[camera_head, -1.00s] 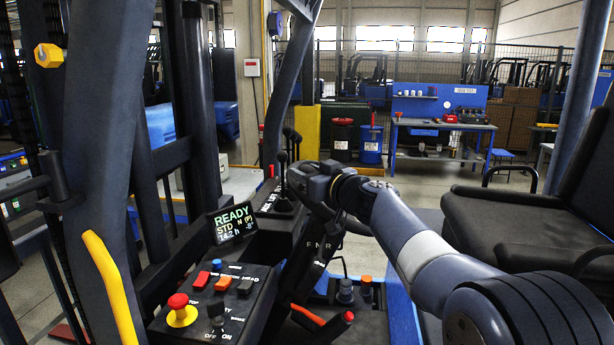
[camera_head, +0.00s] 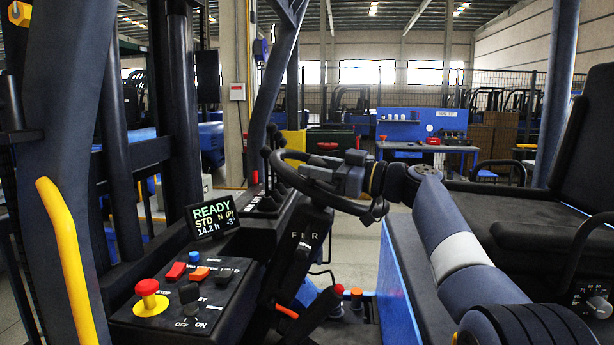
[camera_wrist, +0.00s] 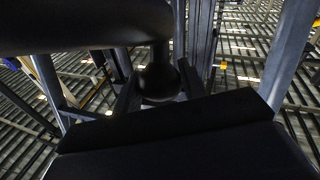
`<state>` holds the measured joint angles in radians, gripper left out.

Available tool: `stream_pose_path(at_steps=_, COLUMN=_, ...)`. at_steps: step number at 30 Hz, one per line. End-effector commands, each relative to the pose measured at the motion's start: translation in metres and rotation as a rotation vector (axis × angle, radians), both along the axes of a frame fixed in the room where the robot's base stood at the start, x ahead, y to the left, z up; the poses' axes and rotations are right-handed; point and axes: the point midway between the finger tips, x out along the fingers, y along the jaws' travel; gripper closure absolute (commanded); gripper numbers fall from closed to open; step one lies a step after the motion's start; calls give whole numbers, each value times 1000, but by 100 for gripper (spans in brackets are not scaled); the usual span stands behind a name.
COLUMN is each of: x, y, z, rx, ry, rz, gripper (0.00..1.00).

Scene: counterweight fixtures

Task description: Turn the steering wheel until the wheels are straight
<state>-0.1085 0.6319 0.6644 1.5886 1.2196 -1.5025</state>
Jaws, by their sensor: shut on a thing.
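The black steering wheel (camera_head: 372,213) stands tilted on the dark column in the middle of the head view. My gripper (camera_head: 318,173) is at its upper side, with my arm reaching in from the lower right. In the wrist view, a dark round knob (camera_wrist: 158,82) sits between my fingers, under a thick dark bar at the upper left. My gripper is shut on the steering wheel, seemingly at this knob; the exact contact is dark. The display (camera_head: 212,218) reads READY, STD, N (P), 14.2 h and -3°. The truck's road wheels are not in view.
A console (camera_head: 183,298) with a red stop button (camera_head: 147,287), switches and a key knob lies at the lower left. Black levers (camera_head: 272,165) stand just behind the steering wheel. A black seat (camera_head: 545,210) is at the right. Dark posts stand at the left.

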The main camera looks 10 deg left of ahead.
Motion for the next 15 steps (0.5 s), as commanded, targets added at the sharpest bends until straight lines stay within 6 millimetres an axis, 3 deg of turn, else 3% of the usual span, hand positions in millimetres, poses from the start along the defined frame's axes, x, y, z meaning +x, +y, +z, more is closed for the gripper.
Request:
stream_pose_path(at_steps=6, x=-2, y=-21, z=-10, rx=2, ry=-57, rz=132, gripper=100)
stream_pose_path(at_steps=15, x=-3, y=-37, z=-16, rx=6, ry=-104, rz=243, gripper=100)
